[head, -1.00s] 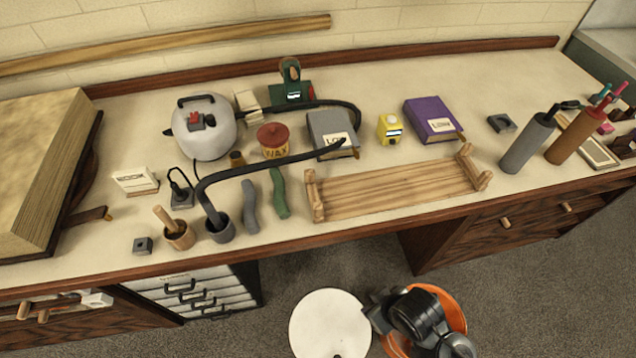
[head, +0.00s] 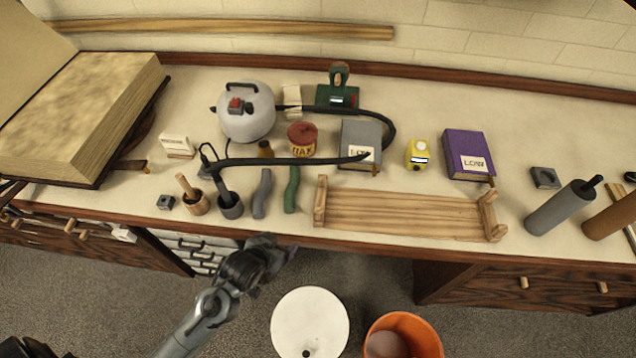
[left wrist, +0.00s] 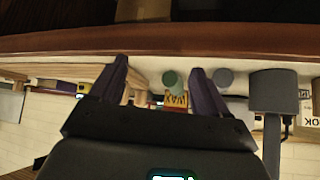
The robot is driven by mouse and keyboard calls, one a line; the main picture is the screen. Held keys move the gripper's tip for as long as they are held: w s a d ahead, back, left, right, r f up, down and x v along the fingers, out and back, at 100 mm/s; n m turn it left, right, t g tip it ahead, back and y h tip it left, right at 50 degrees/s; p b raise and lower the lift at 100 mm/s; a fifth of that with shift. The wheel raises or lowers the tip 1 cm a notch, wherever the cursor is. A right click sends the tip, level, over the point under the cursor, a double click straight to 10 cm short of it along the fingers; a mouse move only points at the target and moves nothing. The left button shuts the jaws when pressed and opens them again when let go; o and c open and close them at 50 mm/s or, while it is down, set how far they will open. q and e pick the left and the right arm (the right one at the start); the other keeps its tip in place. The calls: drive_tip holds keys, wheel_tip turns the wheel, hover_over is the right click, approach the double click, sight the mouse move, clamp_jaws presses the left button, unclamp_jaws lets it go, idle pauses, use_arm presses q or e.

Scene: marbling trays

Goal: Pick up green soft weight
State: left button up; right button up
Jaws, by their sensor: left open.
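My left gripper (head: 291,251) is open and empty, in front of the bench edge and apart from the green weight. In the left wrist view, the rounded end of the green weight (left wrist: 173,80) shows beyond and between the two spread fingers (left wrist: 162,77). The grey weight (left wrist: 222,77) shows just beyond the right-hand finger. My right gripper is not in view.
A wooden rack (head: 405,215) stands right of the green weight. A dark pot with a handle (head: 230,205) stands left of the grey weight. A black hose (head: 290,161) passes behind both weights. A white stool (head: 310,320) and orange bucket (head: 428,340) stand below.

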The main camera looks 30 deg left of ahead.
sight(293, 183)
use_arm(q)
drive_tip(key=w+a+r+t+p, duration=0.1)
drive_tip(key=w, duration=0.1)
drive_tip(key=w+a+r+n+t+y, duration=0.1)
drive_tip(key=w+a, duration=0.1)
drive_tip(key=w, duration=0.1)
drive_tip(key=w+a+r+t+p, duration=0.1)
drive_tip(key=w+a, duration=0.1)
drive_tip(key=w, duration=0.1)
drive_tip(key=shift+a+r+n+t+y+p, duration=0.25)
drive_tip(key=shift+r+n+t+y+p, duration=0.05)
drive_tip(key=shift+y, duration=0.1)
drive_tip(key=b+x, duration=0.1)
drive_tip(key=x, duration=0.3)
drive_tip(key=shift+w+a, duration=0.15)
drive_tip(key=shift+w, duration=0.1)
drive_tip(key=shift+b+x, duration=0.6)
drive_tip(key=shift+x, duration=2.5)
drive_tip(key=shift+r, duration=0.15)
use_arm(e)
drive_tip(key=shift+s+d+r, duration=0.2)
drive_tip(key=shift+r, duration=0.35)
use_arm(q)
drive_tip(key=shift+c, duration=0.3)
drive_tip(key=c, duration=1.2)
clamp_jaws()
drive_tip(key=shift+r, duration=0.2)
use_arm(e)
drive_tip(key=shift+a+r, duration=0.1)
